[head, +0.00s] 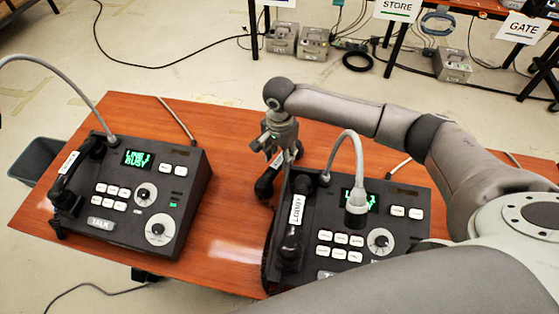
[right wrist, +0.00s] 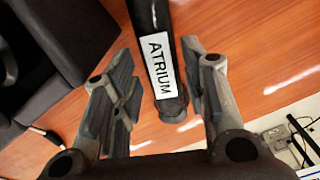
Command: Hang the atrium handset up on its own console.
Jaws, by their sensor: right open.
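The atrium handset (right wrist: 150,18), black with a white ATRIUM label, lies on the table between the two consoles; in the head view (head: 266,187) it is partly hidden by my right gripper (head: 280,148). In the right wrist view that gripper (right wrist: 158,90) is open, with a finger on either side of the handset's labelled end and gaps visible. The right console (head: 345,265) has a handset labelled LOBBY (head: 291,247) along its left side. The left console (head: 165,205) also has a handset (head: 66,192) along its left side, its label too small to read. My left gripper is not in view.
Both consoles carry a bent gooseneck (head: 345,140). Behind are grey boxes (head: 283,38) and STORE (head: 397,10) and GATE (head: 523,27) signs.

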